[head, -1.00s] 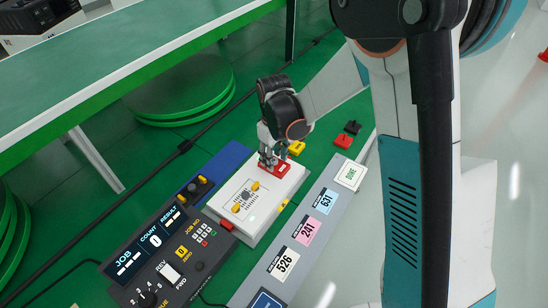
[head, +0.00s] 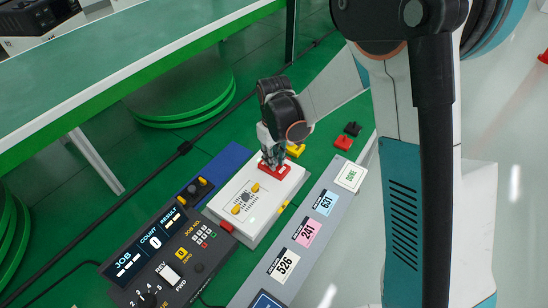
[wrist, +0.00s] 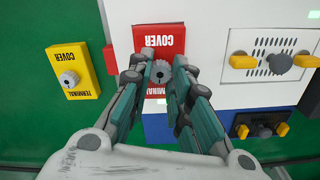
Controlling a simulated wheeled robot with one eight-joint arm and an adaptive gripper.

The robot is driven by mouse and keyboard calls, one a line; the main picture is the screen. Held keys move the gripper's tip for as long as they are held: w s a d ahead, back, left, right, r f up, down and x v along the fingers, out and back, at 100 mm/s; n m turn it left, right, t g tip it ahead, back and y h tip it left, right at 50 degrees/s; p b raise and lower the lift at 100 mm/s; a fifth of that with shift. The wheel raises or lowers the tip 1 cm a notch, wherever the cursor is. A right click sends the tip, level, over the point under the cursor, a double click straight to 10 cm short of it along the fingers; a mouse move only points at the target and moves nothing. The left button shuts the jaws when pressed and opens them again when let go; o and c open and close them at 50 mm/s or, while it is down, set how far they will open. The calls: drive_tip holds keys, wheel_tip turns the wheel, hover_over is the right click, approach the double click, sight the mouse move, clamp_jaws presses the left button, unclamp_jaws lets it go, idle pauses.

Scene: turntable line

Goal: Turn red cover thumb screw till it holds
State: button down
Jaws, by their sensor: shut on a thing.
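The red cover (wrist: 165,38) lies on the white unit, and its grey thumb screw (wrist: 160,71) shows between my fingers in the wrist view. My gripper (wrist: 160,76) is shut on the thumb screw, with a finger on each side of it. In the head view the red cover (head: 274,169) is partly hidden beneath my gripper (head: 271,165). The white unit (head: 252,222) stands on the green bench. I cannot see from these frames how tight the screw is.
A yellow cover (wrist: 73,72) with its own screw lies to the left in the wrist view. Red (head: 343,142) and black (head: 353,128) pieces lie behind in the head view. A control box (head: 160,250) with JOB, COUNT and RESULT displays stands at front left. Number cards (head: 285,265) line the grey rail.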

drive_tip(key=m, duration=1)
drive_tip(key=shift+m, duration=0.3)
idle(0.4)
drive_tip(key=c, duration=1.4)
unclamp_jaws()
drive_tip(key=shift+r, duration=0.1)
wheel_tip(320, 180, up, 12)
drive_tip(key=shift+f, duration=0.1)
